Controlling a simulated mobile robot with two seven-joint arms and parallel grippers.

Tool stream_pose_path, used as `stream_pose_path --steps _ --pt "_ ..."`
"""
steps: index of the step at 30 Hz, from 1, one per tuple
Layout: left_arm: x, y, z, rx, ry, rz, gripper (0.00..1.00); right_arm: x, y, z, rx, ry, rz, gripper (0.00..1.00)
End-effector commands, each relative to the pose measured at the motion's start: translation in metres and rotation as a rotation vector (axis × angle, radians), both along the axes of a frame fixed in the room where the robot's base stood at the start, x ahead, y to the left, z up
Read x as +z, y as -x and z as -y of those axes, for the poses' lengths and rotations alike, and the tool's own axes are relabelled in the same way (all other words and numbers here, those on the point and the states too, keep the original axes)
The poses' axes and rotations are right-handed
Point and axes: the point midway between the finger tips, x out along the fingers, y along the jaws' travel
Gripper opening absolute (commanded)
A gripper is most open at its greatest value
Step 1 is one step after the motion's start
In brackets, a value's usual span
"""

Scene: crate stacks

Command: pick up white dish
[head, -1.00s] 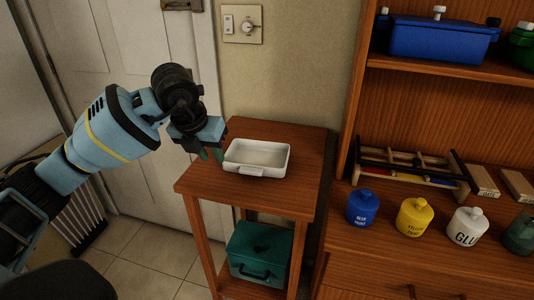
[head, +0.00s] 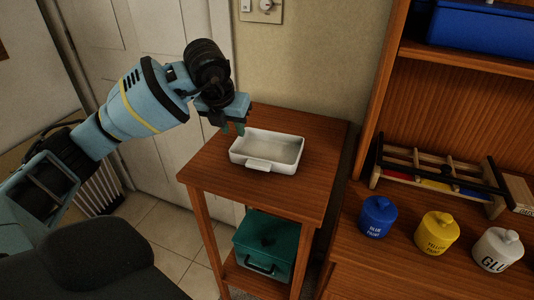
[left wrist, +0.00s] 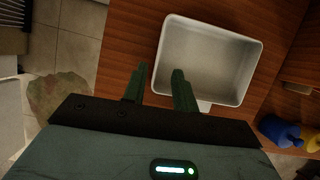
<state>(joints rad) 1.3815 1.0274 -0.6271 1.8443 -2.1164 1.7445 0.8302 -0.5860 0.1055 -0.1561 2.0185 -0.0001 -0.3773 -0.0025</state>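The white dish (head: 268,150) is a rectangular, empty tray with a handle tab on its front side. It sits on the small wooden side table (head: 214,162). In the left wrist view the dish (left wrist: 208,58) lies just beyond the fingertips. My left gripper (head: 232,130) is at the dish's left end, above the table. My right gripper is in neither view.
A green box (head: 265,245) stands on the table's lower shelf. To the right, a wooden cabinet holds blue (head: 377,216), yellow (head: 437,232) and white (head: 497,249) pots, a wooden rack (head: 440,178) and a blue box (head: 480,28). The door and wall are close behind the table.

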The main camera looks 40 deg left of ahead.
Motion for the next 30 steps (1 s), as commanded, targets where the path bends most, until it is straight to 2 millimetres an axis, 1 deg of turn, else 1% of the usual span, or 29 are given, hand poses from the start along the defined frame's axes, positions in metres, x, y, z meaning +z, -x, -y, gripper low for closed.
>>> stream_pose_path --steps 2,6,9,12,15,21,23,27,28,30 --pt "-0.005 -0.001 -0.001 0.0 0.0 -0.002 0.28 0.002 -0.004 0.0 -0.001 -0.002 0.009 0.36" --pt "-0.023 -0.005 -0.005 0.001 -0.001 -0.003 0.28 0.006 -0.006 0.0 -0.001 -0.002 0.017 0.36" --pt "-0.036 -0.009 -0.007 0.0 0.0 -0.003 0.28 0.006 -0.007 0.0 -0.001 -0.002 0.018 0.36" --pt "-0.044 -0.013 -0.008 0.0 0.0 0.0 0.28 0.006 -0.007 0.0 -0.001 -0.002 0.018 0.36" --pt "-0.048 -0.015 -0.009 0.0 0.0 0.0 0.28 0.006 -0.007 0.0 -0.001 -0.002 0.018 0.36" --pt "-0.048 -0.015 -0.009 0.0 0.0 0.001 0.28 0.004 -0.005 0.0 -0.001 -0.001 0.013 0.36" --pt "-0.048 -0.015 -0.009 0.0 0.0 0.001 0.22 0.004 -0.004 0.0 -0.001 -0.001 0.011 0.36" --pt "-0.048 -0.015 -0.009 0.0 0.0 0.001 0.03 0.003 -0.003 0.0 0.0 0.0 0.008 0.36" --pt "-0.048 -0.015 -0.009 0.0 0.0 0.001 0.0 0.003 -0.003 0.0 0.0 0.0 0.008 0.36" --pt "-0.048 -0.015 -0.009 -0.001 -0.001 0.001 0.0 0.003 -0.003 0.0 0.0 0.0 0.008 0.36"
